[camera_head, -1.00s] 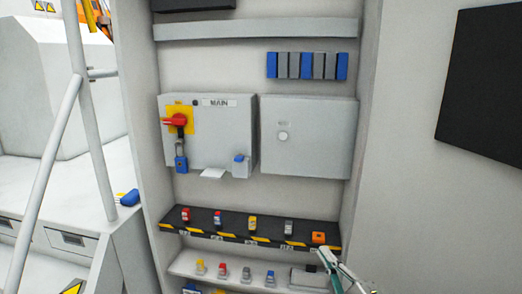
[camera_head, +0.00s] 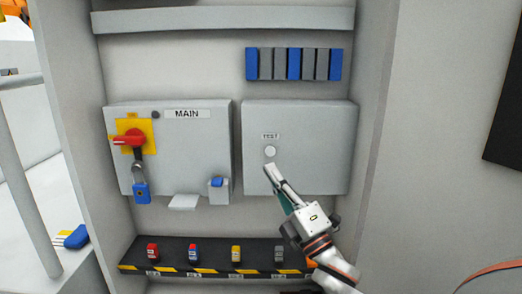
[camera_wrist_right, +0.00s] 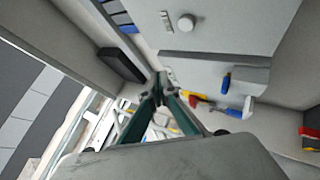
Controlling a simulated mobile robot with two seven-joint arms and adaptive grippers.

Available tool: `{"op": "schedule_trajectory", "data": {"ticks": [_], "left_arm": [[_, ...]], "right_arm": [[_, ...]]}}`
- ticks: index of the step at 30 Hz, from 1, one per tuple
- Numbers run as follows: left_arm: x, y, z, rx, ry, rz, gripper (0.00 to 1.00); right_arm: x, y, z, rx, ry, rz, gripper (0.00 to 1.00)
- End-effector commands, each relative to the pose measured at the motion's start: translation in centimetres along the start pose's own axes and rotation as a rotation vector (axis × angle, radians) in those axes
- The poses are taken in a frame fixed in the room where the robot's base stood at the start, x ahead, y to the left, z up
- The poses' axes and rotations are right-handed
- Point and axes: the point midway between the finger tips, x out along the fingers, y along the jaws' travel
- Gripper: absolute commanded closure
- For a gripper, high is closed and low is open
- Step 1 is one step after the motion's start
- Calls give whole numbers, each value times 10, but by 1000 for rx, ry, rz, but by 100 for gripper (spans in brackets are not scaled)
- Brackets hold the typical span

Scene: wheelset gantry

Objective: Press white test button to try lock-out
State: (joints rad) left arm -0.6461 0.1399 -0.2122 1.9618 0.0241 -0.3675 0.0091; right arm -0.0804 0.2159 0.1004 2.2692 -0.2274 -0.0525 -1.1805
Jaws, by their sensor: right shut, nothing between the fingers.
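The white round test button (camera_head: 270,151) sits under a TEST label on the right grey box (camera_head: 315,125). It also shows in the right wrist view (camera_wrist_right: 186,22), beyond the fingertips. My right gripper (camera_head: 272,172) is shut and empty, its tips just below the button in the head view. A gap to the button shows in the wrist view. The MAIN box (camera_head: 190,150) is to the left, with a red rotary handle (camera_head: 130,138) on a yellow plate. A blue padlock (camera_head: 141,191) hangs below the handle. My left gripper is not in view.
A black shelf with yellow-striped edge (camera_head: 185,255) holds several padlocks below the boxes. A small blue-topped holder (camera_head: 217,190) projects at the MAIN box's lower right. Blue and grey modules (camera_head: 294,64) sit above. Cabinet side walls bound the space.

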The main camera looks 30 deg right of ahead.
Motion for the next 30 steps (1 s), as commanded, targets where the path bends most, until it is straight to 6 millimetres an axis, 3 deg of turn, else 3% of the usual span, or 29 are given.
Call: {"op": "schedule_trajectory", "data": {"ticks": [11, 30], "left_arm": [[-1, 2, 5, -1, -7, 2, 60], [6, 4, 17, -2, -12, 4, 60]], "right_arm": [[3, -3, 2, 0, 0, -1, 100], [54, -40, 39, 0, 0, -1, 100]]}}
